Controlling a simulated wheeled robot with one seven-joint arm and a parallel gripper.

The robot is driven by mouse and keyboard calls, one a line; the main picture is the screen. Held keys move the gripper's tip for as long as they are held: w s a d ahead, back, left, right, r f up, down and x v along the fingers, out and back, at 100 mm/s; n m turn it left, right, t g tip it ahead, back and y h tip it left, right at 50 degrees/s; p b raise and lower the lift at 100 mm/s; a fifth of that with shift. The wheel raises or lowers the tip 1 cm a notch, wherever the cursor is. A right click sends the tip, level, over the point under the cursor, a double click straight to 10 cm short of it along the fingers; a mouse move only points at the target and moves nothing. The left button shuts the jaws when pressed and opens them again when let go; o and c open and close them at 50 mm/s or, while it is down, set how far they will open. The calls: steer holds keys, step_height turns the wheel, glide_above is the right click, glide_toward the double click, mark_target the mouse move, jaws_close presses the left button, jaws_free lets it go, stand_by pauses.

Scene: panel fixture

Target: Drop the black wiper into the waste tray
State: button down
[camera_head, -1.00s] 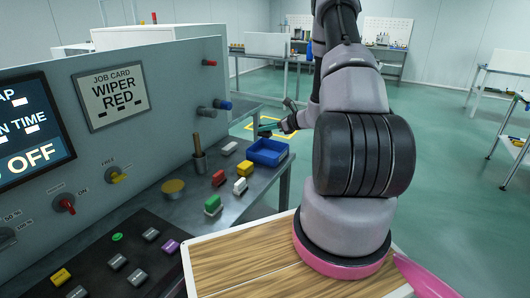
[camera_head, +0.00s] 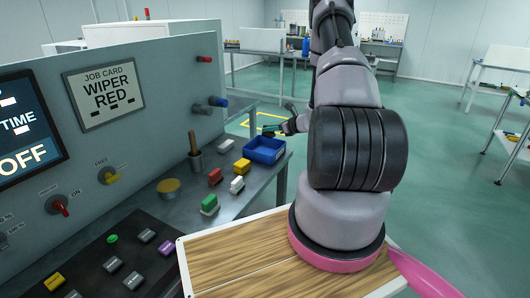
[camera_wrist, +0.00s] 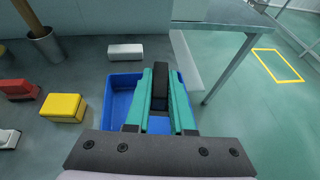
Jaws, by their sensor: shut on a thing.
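My gripper (camera_wrist: 160,95) has teal fingers, shut on a dark block, the black wiper (camera_wrist: 160,88), in the wrist view. The blue waste tray (camera_wrist: 93,112) sits on the bench below and around the fingers in that view, partly hidden by them. In the head view, my gripper (camera_head: 275,127) is above the far side of the blue tray (camera_head: 265,153), near the bench's end.
Yellow (camera_wrist: 62,108), red (camera_wrist: 18,89) and white (camera_wrist: 125,52) blocks lie on the bench around the tray. A green-topped block (camera_head: 209,204) is nearer. A cup with a wooden handle (camera_head: 195,156) stands left of the tray. The panel (camera_head: 150,130) rises at left; the bench ends right of the tray.

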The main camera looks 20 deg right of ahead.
steer(key=c, duration=0.7)
jaws_free()
steer(key=v, duration=1)
steer(key=shift+s+d+r, duration=0.1)
steer(key=shift+s+r, duration=0.1)
steer(key=shift+s, duration=0.15)
